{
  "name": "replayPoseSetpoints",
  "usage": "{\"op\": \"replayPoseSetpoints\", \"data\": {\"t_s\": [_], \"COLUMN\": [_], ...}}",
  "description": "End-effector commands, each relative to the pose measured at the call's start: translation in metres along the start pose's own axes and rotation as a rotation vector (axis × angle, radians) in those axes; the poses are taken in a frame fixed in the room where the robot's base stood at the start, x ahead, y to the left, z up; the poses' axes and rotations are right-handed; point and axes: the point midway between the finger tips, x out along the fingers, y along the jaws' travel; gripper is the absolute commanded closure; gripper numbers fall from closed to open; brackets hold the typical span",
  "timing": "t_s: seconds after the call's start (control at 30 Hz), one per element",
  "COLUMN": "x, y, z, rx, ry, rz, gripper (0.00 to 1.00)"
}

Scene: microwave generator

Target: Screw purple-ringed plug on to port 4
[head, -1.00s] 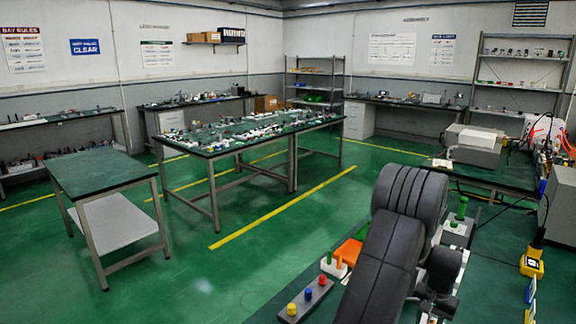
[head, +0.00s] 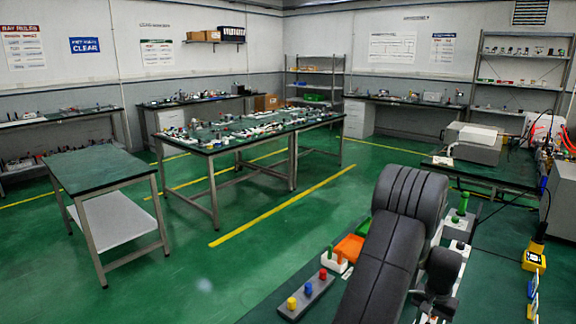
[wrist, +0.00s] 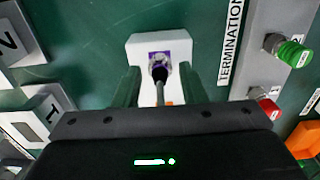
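The purple-ringed plug (wrist: 160,62) sits at a white holder block (wrist: 145,42) on the green bench in the wrist view. Its dark cable runs back toward my gripper. My gripper (wrist: 160,85) is open, with one green finger on each side of the plug and cable and a gap on both sides. In the head view the arm hides the gripper and plug. I cannot make out port 4 in either view.
In the wrist view, a grey strip labelled TERMINATION (wrist: 255,75) with a green cap (wrist: 292,53) and a red cap (wrist: 267,108) lies right. Blocks marked 2 (wrist: 15,45) and 1 (wrist: 38,118) lie left. A yellow device (head: 533,262) stands at the head view's right.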

Motion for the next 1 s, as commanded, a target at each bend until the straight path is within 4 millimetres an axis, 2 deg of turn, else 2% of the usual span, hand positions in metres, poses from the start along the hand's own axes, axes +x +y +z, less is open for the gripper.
{"op": "replayPoseSetpoints", "data": {"t_s": [0.93, 1.0], "x": [0.0001, 0.0001], "y": [0.0, 0.0], "z": [-0.0001, -0.0001], "rx": [0.0, 0.0], "ry": [0.0, 0.0], "rz": [0.0, 0.0], "gripper": [0.63, 0.76]}}
